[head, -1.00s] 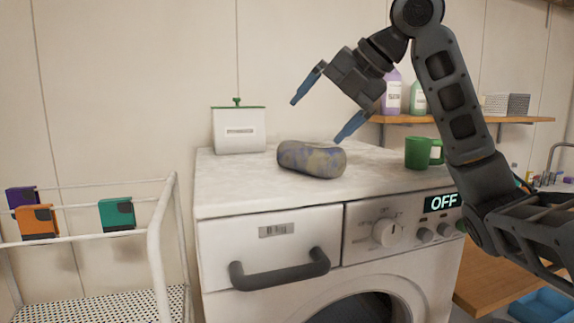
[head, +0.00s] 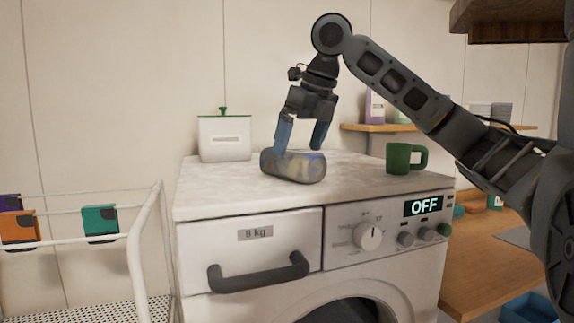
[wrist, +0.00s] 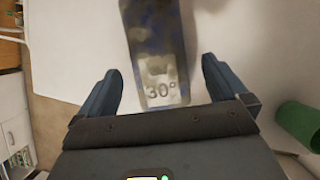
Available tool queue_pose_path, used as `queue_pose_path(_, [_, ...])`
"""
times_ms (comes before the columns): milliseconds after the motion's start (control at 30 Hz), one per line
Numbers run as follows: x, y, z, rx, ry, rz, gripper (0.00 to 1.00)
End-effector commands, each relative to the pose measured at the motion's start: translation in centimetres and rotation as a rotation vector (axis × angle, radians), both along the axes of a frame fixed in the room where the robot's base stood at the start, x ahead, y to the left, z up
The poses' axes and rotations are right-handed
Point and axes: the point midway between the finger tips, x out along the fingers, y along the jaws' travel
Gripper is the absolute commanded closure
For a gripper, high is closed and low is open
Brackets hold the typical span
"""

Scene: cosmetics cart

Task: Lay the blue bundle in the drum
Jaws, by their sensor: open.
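The blue bundle (head: 293,166) is a rolled, blue and tan mottled cloth lying on top of the white washing machine (head: 330,197). In the wrist view the bundle (wrist: 155,40) shows a "30°" label and lies ahead of and between the fingers. My gripper (head: 300,144) points down just above the bundle, its blue fingers open; one finger overlaps the bundle in the head view. I cannot tell whether they touch. The drum opening (head: 345,311) is a dark round hole in the machine's front, partly cut off by the frame's lower edge.
A green mug (head: 400,158) stands at the right of the machine top. A white canister with green lid (head: 224,138) is at the back left. The machine's display (head: 424,206) reads OFF. A white rail cart (head: 140,240) stands at the left.

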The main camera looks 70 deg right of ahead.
Motion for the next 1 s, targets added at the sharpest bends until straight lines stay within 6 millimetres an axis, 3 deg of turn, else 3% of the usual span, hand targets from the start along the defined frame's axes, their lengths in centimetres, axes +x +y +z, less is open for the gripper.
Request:
queue_pose_path(400, [2.3, -0.9, -4.3, 0.001, -0.001, -0.003, 0.0])
queue_pose_path(700, [2.5, -1.0, -4.9, 0.001, -0.003, -0.001, 0.0])
queue_pose_path(1000, [2.5, -1.0, -4.8, 0.001, -0.003, -0.001, 0.29])
